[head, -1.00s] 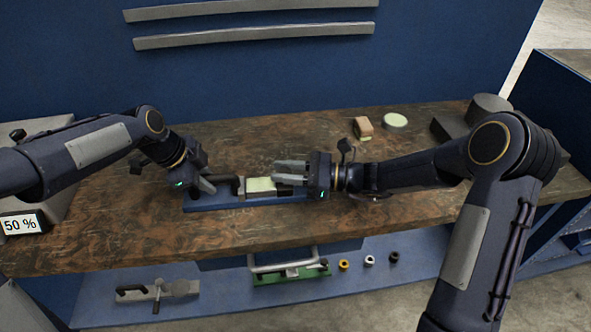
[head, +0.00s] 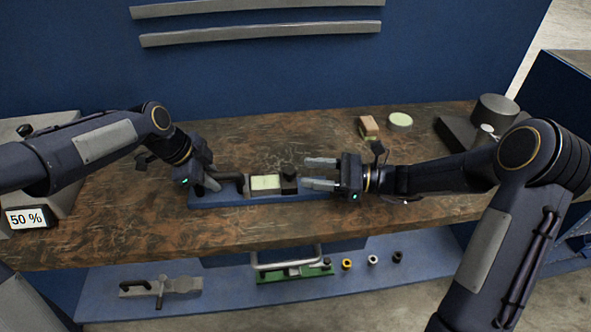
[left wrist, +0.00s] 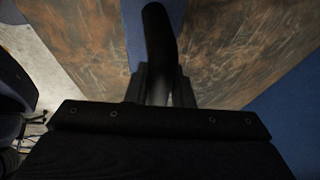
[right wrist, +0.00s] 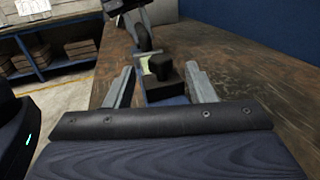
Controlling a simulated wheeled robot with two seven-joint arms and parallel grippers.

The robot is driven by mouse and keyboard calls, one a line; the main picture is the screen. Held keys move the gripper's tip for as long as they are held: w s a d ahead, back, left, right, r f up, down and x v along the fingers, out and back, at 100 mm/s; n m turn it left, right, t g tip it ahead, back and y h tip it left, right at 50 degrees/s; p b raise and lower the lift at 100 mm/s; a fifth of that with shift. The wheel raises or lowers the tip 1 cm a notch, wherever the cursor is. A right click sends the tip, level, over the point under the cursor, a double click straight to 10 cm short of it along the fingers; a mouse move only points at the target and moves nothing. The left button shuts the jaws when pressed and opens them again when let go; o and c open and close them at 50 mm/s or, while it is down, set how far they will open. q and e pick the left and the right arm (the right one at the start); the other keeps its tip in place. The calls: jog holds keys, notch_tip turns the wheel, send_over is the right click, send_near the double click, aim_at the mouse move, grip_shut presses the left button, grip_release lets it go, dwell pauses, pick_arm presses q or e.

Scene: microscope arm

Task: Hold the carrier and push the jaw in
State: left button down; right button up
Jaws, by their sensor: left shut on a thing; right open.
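A carrier with a pale green top (head: 265,182) sits on a long blue base (head: 225,197) on the bench. A dark jaw block with a round knob (head: 289,181) stands at its right end; I cannot tell whether a gap lies between them. My left gripper (head: 207,183) is shut on a black curved handle (left wrist: 160,45) at the left end. My right gripper (head: 307,172) is open and empty, just right of the jaw, its fingers pointing left. In the right wrist view the jaw block (right wrist: 163,80) shows ahead between the two spread fingers (right wrist: 162,80).
At the back right are a small tan block (head: 368,127), a pale round disc (head: 400,121) and a dark grey stand (head: 495,110). A 50 % display (head: 27,218) is at the left. The lower shelf holds a green fixture (head: 295,273) and several small rings. The bench front is clear.

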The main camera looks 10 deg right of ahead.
pick_arm(q)
jog(key=shift+r, duration=0.1)
pick_arm(e)
jog(key=v, duration=0.6)
pick_arm(q)
jog(key=c, duration=1.2)
grip_release()
jog(key=shift+o, duration=0.2)
